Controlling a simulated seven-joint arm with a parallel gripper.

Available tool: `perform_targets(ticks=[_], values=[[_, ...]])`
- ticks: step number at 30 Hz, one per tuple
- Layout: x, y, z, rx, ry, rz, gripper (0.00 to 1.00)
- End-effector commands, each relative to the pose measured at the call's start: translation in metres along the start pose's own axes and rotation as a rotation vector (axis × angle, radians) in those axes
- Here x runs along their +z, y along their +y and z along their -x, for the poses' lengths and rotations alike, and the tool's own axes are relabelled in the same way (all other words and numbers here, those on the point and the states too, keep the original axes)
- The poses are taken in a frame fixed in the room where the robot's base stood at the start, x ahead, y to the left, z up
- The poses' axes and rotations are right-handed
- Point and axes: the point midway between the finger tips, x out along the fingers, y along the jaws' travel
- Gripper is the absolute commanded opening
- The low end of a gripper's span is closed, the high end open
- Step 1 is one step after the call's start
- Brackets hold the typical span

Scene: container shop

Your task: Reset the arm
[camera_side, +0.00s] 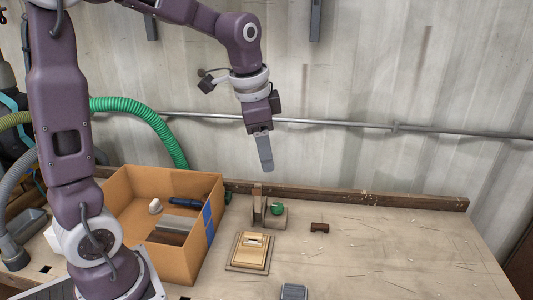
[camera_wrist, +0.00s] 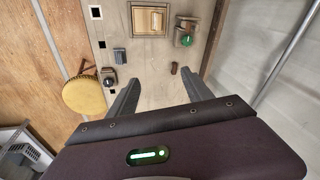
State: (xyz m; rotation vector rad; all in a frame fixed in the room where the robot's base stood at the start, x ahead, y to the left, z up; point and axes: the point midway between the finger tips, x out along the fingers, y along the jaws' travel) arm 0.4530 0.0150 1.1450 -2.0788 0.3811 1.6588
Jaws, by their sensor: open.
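My gripper (camera_side: 265,153) hangs above the back part of the workbench (camera_side: 380,265), with its fingers pointing down. It is well clear of everything on the bench. In the wrist view, my gripper (camera_wrist: 163,97) shows two fingers spread apart with nothing between them. In the side view the fingers overlap, so the gap is hidden there.
A cardboard box (camera_side: 170,250) with several items stands at left. A wooden block on a plate (camera_side: 250,250), a green round thing (camera_side: 277,209) on a stand, a small brown piece (camera_side: 319,228) and a grey block (camera_side: 294,292) are on the bench. The bench's right side is clear.

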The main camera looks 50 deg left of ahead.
Motion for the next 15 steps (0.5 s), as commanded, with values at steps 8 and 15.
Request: perform_targets(ticks=[8,15], values=[[0.079,0.096,0.064,-0.037,0.162,0.322,0.59],[0.131,0.143,0.064,-0.006,0.260,0.528,0.59]])
